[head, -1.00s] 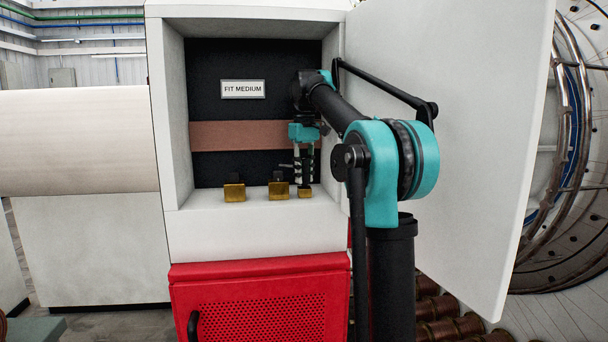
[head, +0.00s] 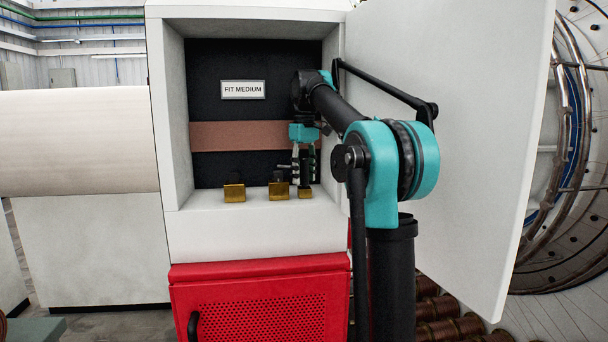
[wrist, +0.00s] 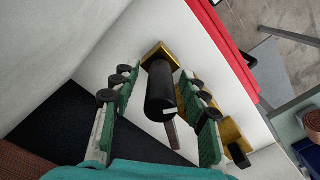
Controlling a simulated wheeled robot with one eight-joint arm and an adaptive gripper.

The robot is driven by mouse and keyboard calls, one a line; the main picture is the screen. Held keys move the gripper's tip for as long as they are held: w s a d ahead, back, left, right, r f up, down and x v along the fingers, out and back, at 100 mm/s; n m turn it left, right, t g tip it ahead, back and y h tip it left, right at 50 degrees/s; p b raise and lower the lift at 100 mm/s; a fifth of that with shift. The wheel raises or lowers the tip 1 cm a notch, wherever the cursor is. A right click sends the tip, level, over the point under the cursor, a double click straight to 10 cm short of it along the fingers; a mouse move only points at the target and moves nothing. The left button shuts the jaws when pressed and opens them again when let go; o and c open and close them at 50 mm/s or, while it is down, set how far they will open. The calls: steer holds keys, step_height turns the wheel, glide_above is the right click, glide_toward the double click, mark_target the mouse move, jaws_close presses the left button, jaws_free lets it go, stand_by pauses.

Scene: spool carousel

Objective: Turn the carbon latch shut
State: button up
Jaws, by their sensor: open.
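My gripper (head: 303,168) is low in the right part of the open cabinet recess. In the wrist view its two fingers (wrist: 165,100) are open, one on each side of an upright black cylinder (wrist: 161,90) on a brass block (wrist: 158,50). A gap shows on both sides, so the fingers look clear of the cylinder. A short dark brownish bar (wrist: 173,134) shows beside the cylinder's near end; it may be a latch lever, but I cannot tell. In the head view this brass block (head: 305,194) shows below the fingers, which hide most of the cylinder.
Two more brass blocks with black tops, a middle one (head: 279,190) and a left one (head: 235,193), stand on the white ledge. A "FIT MEDIUM" label (head: 243,90) is on the back panel. A white door (head: 450,130) stands open at right. A red cabinet (head: 262,300) is below.

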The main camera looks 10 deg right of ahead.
steer(key=shift+r, duration=0.1)
step_height(320, 180, up, 12)
steer(key=shift+f, duration=0.15)
stand_by(0.4)
